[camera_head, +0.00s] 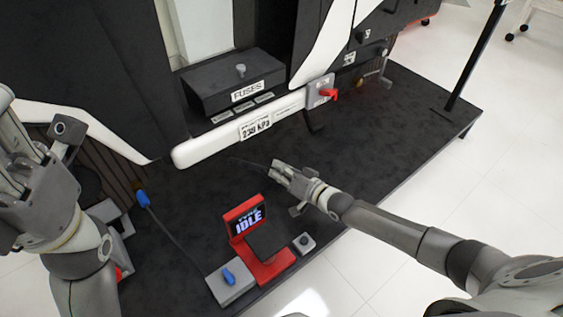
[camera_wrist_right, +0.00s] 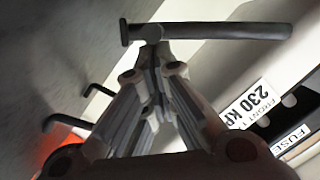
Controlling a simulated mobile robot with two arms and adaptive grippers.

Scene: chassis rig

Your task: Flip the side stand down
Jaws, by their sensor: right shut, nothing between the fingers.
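A dark bar, which looks like the side stand (camera_head: 248,162), shows thinly beside my right fingertips, over the black platform. In the right wrist view the bar (camera_wrist_right: 215,31) lies roughly level across the top, with a wider end at its left. My right gripper (camera_head: 278,172) is shut with nothing between its fingers. Its tips (camera_wrist_right: 153,58) overlap the bar in the wrist view; I cannot tell whether they touch it. My left gripper (camera_head: 32,150) is at the left edge, partly cut off, and its opening is unclear.
A white rail with a pressure label (camera_head: 257,127) and a red lever (camera_head: 328,95) are on the rig. A bent black rod (camera_head: 312,122) hangs below. A red display stand (camera_head: 262,240) reading IDLE is in front. The black platform (camera_head: 405,130) is clear at right.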

